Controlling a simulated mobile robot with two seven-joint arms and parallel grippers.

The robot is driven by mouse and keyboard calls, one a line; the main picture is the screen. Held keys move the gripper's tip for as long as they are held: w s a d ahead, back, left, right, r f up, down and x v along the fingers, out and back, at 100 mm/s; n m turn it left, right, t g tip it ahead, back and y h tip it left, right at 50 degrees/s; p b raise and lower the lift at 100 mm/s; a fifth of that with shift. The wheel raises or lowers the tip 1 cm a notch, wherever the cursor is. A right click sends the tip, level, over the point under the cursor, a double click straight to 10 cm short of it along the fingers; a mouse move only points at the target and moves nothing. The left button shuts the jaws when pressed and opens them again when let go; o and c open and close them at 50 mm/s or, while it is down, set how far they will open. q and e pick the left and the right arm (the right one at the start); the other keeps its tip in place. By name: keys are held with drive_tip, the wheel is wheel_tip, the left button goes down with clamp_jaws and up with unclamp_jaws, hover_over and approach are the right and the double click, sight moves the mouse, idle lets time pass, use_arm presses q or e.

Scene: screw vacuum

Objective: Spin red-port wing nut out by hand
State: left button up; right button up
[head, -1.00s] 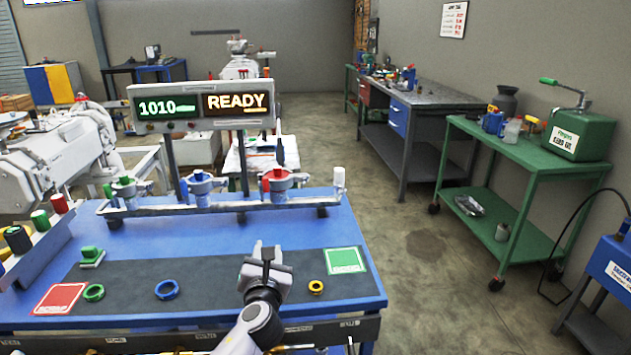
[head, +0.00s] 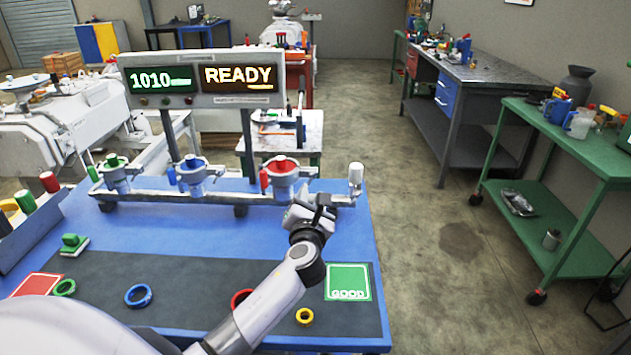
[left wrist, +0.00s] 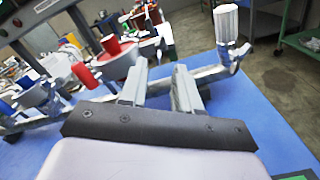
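The red port (head: 283,172) is a grey clamped flange with a red plug on the manifold rail. It shows at upper left in the left wrist view (left wrist: 118,64). A small red piece (head: 264,181) stands on its left side in the head view; I cannot tell whether this is the wing nut. In the left wrist view a red piece (left wrist: 85,76) sits beside the flange. My left gripper (head: 316,203) is just right of and in front of the red port. Its fingers (left wrist: 160,80) are apart with nothing between them. My right gripper is not in view.
A white-capped post (head: 355,178) stands at the rail's right end, close to the gripper. The blue port (head: 194,175) and green port (head: 115,173) are to the left.

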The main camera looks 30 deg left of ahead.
sight(312, 180)
use_arm(q)
drive_tip(key=shift+b+x, duration=0.35)
drive_tip(key=shift+x, duration=2.5)
drive_tip(key=shift+c, duration=0.3)
clamp_jaws()
